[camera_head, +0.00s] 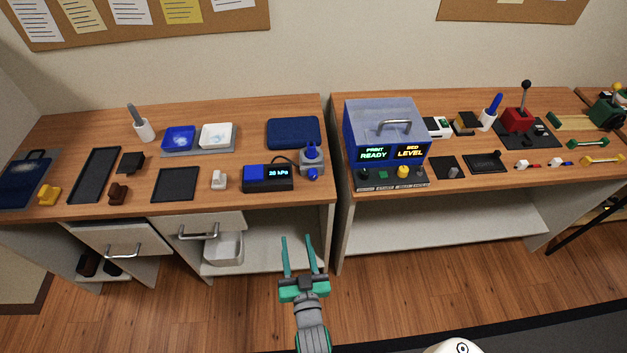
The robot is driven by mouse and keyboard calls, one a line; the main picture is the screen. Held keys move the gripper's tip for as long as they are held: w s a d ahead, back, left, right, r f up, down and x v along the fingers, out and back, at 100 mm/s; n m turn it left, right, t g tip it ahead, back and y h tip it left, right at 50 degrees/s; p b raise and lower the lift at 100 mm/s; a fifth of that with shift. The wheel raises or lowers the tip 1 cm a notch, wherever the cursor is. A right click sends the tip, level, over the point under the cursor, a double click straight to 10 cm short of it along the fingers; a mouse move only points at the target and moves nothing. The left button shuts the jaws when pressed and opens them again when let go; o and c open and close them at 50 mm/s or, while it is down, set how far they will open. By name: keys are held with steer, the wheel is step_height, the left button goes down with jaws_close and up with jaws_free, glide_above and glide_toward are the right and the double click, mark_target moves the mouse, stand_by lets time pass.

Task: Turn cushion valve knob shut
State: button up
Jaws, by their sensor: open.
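A blue and grey valve unit (312,159) stands near the right end of the left desk, with a small blue knob (312,174) low on its front. Which way the knob is turned is too small to tell. To its left is a dark box with a blue top and a display (279,173) reading what looks like 20 kPa. A dark blue cushion (293,133) lies flat behind them. My gripper (301,252) is open and empty, its two teal fingers pointing at the desk. It appears in front of the desk's front edge, apart from the knob.
A blue printer-like box (384,137) stands on the right desk, past a narrow gap. A small white object (219,179) and a dark tray (175,185) lie left of the display. A drawer (205,226) and open shelf lie beneath the left desk.

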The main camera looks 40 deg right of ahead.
mark_target(313, 177)
steer(key=w+d+r, duration=0.1)
steer(key=w+d, duration=0.3)
steer(key=d, duration=0.1)
steer(key=w+d+m+h, duration=0.1)
steer(key=w+d, duration=0.4)
steer(key=d, duration=0.1)
steer(key=w+d+r+m+h, duration=0.1)
steer(key=w+d, duration=0.4)
steer(key=shift+w+d+r+g, duration=0.1)
steer(key=shift+d+r+g, duration=0.05)
steer(key=shift+r+g, duration=0.15)
steer(key=shift+c, duration=0.6)
steer(key=c, duration=0.9)
